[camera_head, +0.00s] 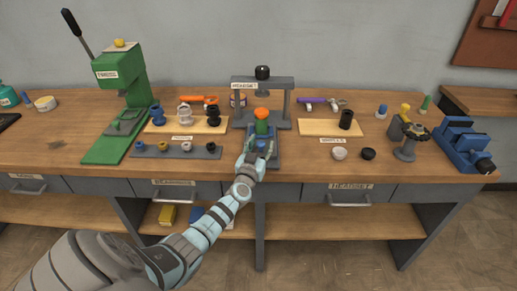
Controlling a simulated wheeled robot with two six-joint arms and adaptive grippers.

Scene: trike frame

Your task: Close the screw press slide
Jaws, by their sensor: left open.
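The screw press (284,101) stands at the middle of the bench, a grey frame with a black knob (262,73) on top and a label on its crossbar. Its blue slide (273,161) juts out of the front of the frame toward me. A green and orange part (261,121) stands upright on the slide, under the press screw. My left gripper (261,149) is open at the front of the slide, in front of the upright part. It hides part of the slide, and I cannot tell if it touches. My right gripper is not in view.
A green lever press (122,85) stands at the left. Wooden boards with small parts lie on both sides of the screw press, and a grey strip (177,151) with several rings lies left of my gripper. A blue vise (462,147) sits at the right end.

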